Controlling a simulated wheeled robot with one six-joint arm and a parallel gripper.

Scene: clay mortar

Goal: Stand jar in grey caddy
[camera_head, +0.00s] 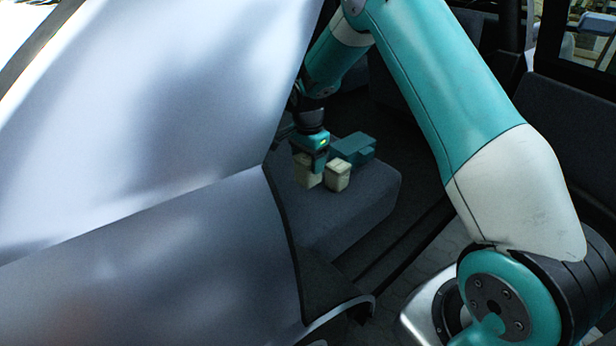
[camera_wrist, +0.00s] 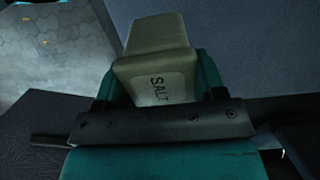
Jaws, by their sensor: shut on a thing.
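My gripper (camera_head: 312,160) is over a dark grey seat inside a vehicle. It is shut on a cream jar (camera_head: 305,176), the left of two pale containers. I cannot tell if the jar touches the seat. A similar cream container (camera_head: 337,177) stands just right of it in the head view. I cannot make out a grey caddy in either view.
A teal box (camera_head: 354,147) lies on the seat (camera_head: 350,215) behind the containers. A large silvery body panel (camera_head: 140,120) fills the left and hides part of the interior. The seat's front right is clear.

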